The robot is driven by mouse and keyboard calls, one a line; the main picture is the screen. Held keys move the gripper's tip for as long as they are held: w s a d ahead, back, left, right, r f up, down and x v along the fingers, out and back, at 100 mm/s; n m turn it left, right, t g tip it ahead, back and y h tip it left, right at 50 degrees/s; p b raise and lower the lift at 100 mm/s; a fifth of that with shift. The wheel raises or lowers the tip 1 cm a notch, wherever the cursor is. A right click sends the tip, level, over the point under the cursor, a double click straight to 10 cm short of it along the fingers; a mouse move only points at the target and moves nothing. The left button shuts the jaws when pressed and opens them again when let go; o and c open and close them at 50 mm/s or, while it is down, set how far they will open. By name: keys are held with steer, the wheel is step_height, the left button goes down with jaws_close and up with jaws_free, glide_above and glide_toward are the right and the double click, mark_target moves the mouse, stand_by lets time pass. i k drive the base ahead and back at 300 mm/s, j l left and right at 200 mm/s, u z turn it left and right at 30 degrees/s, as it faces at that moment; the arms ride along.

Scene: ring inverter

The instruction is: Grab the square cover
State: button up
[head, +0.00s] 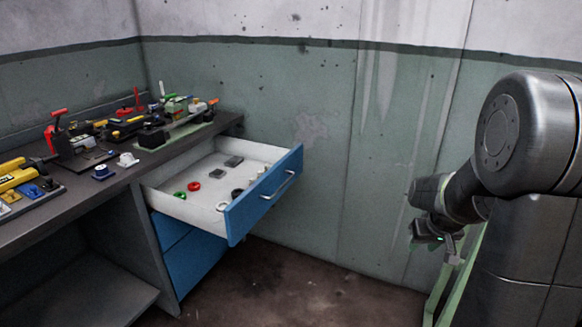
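An open blue-fronted drawer (262,192) holds small parts on its white floor. Two flat dark grey rectangular pieces lie towards its back, one piece (233,161) a little behind the other piece (217,173). They could be square covers, but they are too small to tell. My gripper (452,252) hangs at the right of the head view, well away from the drawer. Its fingers are small and partly merge with the background, so I cannot tell whether they are open.
A red ring (194,186), a green ring (180,194) and several dark and white parts also lie in the drawer. The workbench (112,185) carries tools, a white part (127,160) and a blue-white part (103,172). The floor (290,290) before the drawer is clear.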

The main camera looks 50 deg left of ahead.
mark_target(217, 173)
steer(key=z, duration=1.85)
steer(key=k+j+z, duration=0.15)
steer(key=z, duration=0.25)
steer(key=k+j+z, duration=0.2)
steer(key=z, duration=0.25)
steer(key=k+j+z, duration=0.1)
steer(key=z, duration=0.3)
steer(key=k+z, duration=0.25)
steer(key=z, duration=0.15)
steer(key=k+j+z, duration=0.1)
steer(key=k+z, duration=0.2)
steer(key=z, duration=0.15)
steer(key=k+z, duration=0.45)
steer(key=k+l+z, duration=0.1)
steer(key=z, duration=0.35)
steer(key=k+l+z, duration=0.25)
steer(key=z, duration=0.15)
steer(key=k+z, duration=0.15)
steer(key=z, duration=0.25)
steer(key=k+z, duration=0.1)
steer(key=z, duration=0.3)
steer(key=k+z, duration=0.15)
steer(key=z, duration=0.25)
steer(key=k+l+z, duration=0.1)
steer(key=z, duration=0.3)
steer(key=k+l+z, duration=0.1)
steer(key=z, duration=2.85)
